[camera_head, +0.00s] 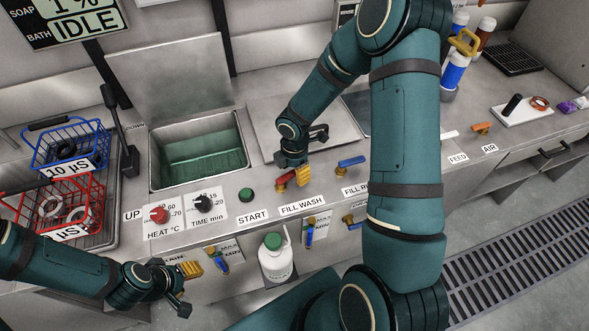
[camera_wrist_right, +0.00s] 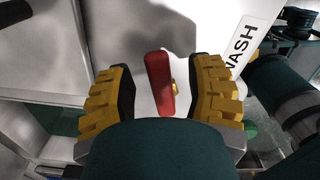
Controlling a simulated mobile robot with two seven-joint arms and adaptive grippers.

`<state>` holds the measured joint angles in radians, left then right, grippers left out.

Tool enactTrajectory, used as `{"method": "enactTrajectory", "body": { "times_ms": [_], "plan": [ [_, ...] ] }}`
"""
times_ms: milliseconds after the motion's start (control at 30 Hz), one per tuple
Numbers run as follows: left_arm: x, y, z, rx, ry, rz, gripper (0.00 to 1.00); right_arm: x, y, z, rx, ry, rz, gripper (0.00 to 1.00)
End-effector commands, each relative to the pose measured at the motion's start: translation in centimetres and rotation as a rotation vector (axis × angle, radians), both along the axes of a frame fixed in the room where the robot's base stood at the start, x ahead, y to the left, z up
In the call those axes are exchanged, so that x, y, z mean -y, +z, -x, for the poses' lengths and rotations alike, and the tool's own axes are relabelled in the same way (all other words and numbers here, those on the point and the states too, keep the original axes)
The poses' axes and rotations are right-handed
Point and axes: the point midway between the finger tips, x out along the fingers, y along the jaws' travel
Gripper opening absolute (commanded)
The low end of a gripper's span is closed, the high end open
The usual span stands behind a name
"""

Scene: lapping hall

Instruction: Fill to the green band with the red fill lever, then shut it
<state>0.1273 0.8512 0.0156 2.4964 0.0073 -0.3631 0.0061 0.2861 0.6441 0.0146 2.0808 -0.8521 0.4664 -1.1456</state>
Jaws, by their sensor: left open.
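The red fill lever (camera_head: 284,180) stands on the counter behind the FILL WASH label (camera_head: 303,206). My right gripper (camera_head: 296,174) is over it. In the right wrist view the red lever (camera_wrist_right: 160,82) sits between the two yellow fingers of my right gripper (camera_wrist_right: 164,95), with a gap on each side, so the gripper is open. The wash tank (camera_head: 157,158) has greenish liquid or a greenish floor low inside. A sight gauge (camera_head: 311,232) marked MAX is on the front panel; I cannot make out a green band. My left gripper (camera_head: 186,285) is open and empty, low at the left.
A blue fill lever (camera_head: 350,162) stands just right of the red one. Red (camera_head: 70,207) and blue (camera_head: 70,147) wire baskets are at the left. HEAT and TIME knobs (camera_head: 203,203) and a green START button (camera_head: 246,195) line the counter. A white bottle (camera_head: 276,262) stands below.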

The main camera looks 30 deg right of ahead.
Motion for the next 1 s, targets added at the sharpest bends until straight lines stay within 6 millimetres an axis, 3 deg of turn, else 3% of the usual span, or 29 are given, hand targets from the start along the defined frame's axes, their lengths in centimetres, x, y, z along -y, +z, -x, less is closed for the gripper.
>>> {"method": "enactTrajectory", "body": {
  "times_ms": [300, 700, 1000],
  "plan": [
    [0.0, 0.0, 0.0, 0.0, 0.0, 0.0, 0.47, 0.0, 1.0, -0.1, 0.003, -0.003, 0.001, 0.53],
    [0.0, 0.0, 0.0, 0.0, 0.0, 0.0, 0.47, 0.1, 8.6, -0.1, 0.005, -0.003, 0.002, 0.53],
    [0.0, 0.0, 0.0, 0.0, 0.0, 0.0, 0.47, 0.0, 11.8, -0.1, 0.002, -0.001, 0.001, 0.53]
  ]
}}
